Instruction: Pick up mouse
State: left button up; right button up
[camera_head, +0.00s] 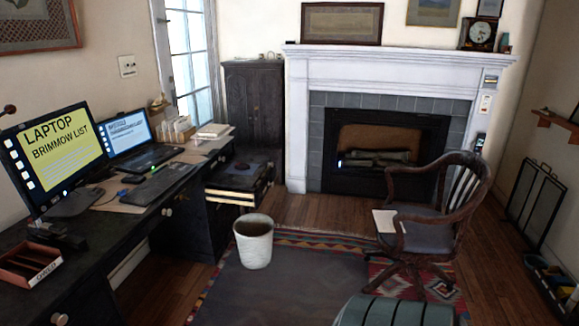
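A small dark object that looks like a mouse (132,179) lies on the dark desk (120,226), just left of the black keyboard (160,184). It is too small and dark to tell its shape for sure. Another small dark round object (242,167) lies on top of the low cabinet right of the desk; I cannot tell what it is. Neither of my grippers shows in the head view.
Two screens (60,152) stand at the desk's back, with a brown tray (28,265) at its near left. A white bin (254,243) stands on the rug before the low cabinet. A wooden chair (437,215) stands right. Open rug (290,285) lies between.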

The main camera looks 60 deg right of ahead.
aim_at(242, 165)
jog(key=z, duration=1.7)
jog(key=i+l+z, duration=0.1)
jog(key=i+z, duration=0.15)
jog(key=i, duration=0.55)
jog(key=i+z, duration=0.1)
jog(key=i, duration=1.95)
